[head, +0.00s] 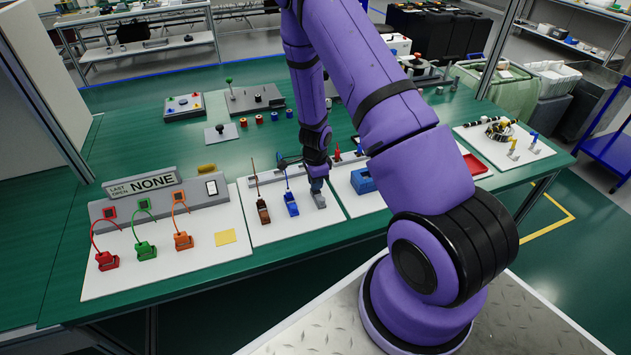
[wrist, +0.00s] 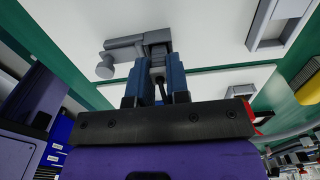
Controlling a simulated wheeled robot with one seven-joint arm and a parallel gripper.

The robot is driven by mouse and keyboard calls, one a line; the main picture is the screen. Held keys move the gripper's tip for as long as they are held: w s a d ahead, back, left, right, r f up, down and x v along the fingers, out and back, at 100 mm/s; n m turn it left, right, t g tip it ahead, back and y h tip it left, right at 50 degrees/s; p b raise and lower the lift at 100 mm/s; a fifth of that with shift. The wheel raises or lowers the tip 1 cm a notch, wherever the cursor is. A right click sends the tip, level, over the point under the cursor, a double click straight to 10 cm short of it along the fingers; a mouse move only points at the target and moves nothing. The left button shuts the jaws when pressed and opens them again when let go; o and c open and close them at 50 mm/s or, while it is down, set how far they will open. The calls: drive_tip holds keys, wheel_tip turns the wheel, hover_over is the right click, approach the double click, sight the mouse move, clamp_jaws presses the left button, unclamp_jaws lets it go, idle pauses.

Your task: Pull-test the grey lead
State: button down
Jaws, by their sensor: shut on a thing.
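The grey lead (head: 319,199) has a grey block-like plug at the right end of a row on the white board (head: 290,228). In the wrist view its grey plug (wrist: 128,50) lies just beyond my fingertips, with a dark cable between the blue fingers. My gripper (head: 317,182) points down over the grey lead; in the wrist view my gripper (wrist: 158,72) is shut on it. The brown lead (head: 262,210) and the blue lead (head: 292,208) stand to its left. The far end of the grey lead is hidden behind my arm.
Left of this board, a panel reading "LAST OPEN NONE" (head: 140,183) stands behind red (head: 106,261), green (head: 145,250) and orange (head: 183,240) leads. A blue tray (head: 363,181) lies close to the right. Green table shows clear in front.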

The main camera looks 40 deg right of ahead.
drive_tip(key=c, duration=1)
unclamp_jaws()
wheel_tip(320, 180, up, 11)
drive_tip(key=shift+f, duration=0.15)
